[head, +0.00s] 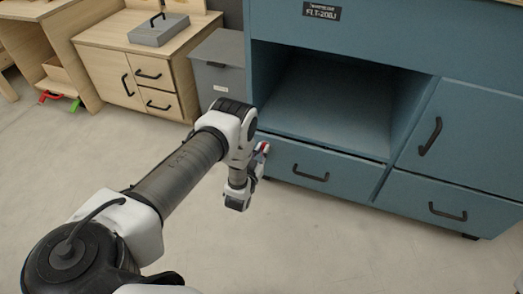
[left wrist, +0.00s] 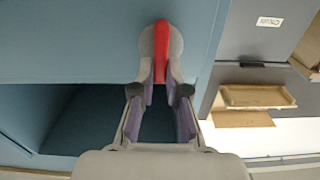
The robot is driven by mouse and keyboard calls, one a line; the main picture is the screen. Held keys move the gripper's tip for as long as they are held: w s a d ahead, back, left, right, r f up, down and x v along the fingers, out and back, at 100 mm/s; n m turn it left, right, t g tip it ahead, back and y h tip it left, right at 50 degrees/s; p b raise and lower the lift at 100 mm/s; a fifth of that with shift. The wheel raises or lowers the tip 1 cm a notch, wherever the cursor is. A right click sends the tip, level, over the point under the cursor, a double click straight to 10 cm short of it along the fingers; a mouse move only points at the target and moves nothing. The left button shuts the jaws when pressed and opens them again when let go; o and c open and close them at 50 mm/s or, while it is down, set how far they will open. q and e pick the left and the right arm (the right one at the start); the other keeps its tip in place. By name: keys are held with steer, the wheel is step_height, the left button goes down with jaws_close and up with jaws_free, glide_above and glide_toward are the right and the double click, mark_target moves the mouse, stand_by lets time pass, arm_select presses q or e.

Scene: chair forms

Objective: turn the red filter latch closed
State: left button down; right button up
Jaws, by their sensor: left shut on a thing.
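The red filter latch (left wrist: 161,48) is a narrow red lever on a round grey base (left wrist: 147,44), mounted on the blue cabinet face. In the left wrist view it runs nearly straight up and down. My left gripper (left wrist: 160,76) is shut on the latch's near end, with a fingertip on each side. In the head view my left gripper (head: 260,156) is at the cabinet's left front edge, and only a small bit of red shows there, the rest hidden by my wrist. My right gripper is not in view.
The blue cabinet (head: 345,20) has an open compartment (head: 325,105), with a drawer (head: 315,172) below and handled fronts at right. A grey cabinet (head: 218,75) stands close on its left, beside a wooden cabinet (head: 115,65). The front floor is clear.

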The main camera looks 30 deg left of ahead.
arm_select(q)
steer(key=shift+w+d+f+m+p, duration=0.1)
steer(key=shift+d+f+m+p, duration=0.45)
steer(key=shift+m, duration=2.4)
steer(key=shift+w+d+f+m+p, duration=0.1)
steer(key=shift+m+p, duration=0.8)
steer(key=shift+m, duration=2)
steer(key=shift+d+f+m+p, duration=0.3)
steer(key=shift+m+p, duration=0.45)
steer(key=shift+m, duration=2.2)
steer(key=shift+a, duration=0.1)
steer(key=c, duration=1.2)
jaws_free()
steer(key=shift+s, duration=0.1)
